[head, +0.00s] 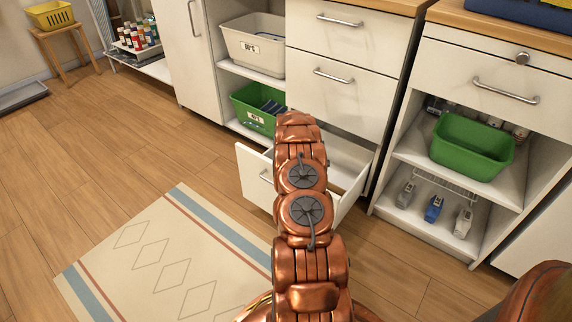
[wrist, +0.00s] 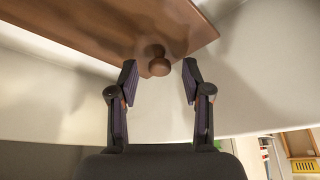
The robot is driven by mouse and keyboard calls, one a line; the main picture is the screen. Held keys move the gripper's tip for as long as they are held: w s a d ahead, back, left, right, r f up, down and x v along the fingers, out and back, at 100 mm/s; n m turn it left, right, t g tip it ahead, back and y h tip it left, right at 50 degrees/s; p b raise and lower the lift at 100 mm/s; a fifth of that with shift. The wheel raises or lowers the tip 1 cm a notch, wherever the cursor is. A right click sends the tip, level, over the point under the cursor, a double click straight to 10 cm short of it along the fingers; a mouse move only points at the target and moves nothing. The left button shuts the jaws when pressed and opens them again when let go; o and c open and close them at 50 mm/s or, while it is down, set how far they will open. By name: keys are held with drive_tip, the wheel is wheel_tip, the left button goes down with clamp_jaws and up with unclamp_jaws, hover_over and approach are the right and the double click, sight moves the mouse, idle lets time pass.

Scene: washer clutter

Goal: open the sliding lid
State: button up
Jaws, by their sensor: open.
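A brown wooden panel (wrist: 110,28), which looks like the sliding lid, crosses the top of the wrist view. A round brown knob (wrist: 158,62) stands out from its lower edge. My gripper (wrist: 160,74) is open, with one dark finger on each side of the knob. The fingertips look level with the knob, and a gap shows on both sides. The jaws look empty; contact with the knob cannot be seen. In the head view my copper arm hides the gripper, the panel and the knob.
A low drawer (head: 257,178) stands open around my arm. Above it are shut drawers (head: 335,85). A green bin (head: 472,147) sits on the right shelf, a green basket (head: 252,110) on the left shelf. A patterned rug (head: 165,262) lies on clear floor.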

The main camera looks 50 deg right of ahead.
drive_tip(key=shift+r, duration=0.1)
drive_tip(key=shift+v, duration=1.45)
drive_tip(key=v, duration=0.9)
drive_tip(key=shift+s, duration=0.1)
